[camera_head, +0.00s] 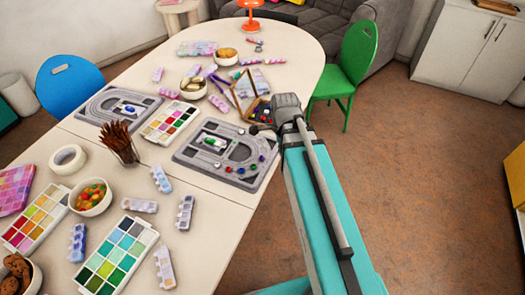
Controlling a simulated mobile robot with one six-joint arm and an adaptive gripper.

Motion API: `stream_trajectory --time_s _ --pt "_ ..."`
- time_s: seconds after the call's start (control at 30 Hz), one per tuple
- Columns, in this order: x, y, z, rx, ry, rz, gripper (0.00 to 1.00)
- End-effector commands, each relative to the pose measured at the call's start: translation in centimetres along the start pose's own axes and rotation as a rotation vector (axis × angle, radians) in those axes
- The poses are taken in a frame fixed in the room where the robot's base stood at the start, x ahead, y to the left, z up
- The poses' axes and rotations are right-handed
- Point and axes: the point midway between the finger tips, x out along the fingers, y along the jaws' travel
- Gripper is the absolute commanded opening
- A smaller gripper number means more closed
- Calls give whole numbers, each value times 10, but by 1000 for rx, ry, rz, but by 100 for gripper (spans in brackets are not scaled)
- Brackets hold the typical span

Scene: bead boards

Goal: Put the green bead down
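The near grey bead board (195,155) lies on the table, left of my arm. A small green bead (211,141) shows in its middle recess. Several more beads lie along its lower right edge, among them a red bead (229,169) and a blue bead (240,170); one of these also looks green. My gripper (255,129) is by the upper right corner of this board, at the end of my teal arm. Its fingers are small and dark, and I cannot see whether they are open or hold a bead.
A second bead board (92,110) lies at the left. A brush cup (122,151), paint palettes (168,134) and bowls (193,88) crowd the table. A green chair (357,62) stands at the right.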

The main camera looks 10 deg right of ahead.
Motion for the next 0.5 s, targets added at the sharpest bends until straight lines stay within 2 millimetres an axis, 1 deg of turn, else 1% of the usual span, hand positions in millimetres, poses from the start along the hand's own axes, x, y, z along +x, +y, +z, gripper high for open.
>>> stream_trajectory --time_s 0.03,0.1,0.5 --pt "-1 5 -2 10 0 0 11" --pt "-1 7 -3 18 0 0 11" --pt "1 3 -2 18 0 0 11"
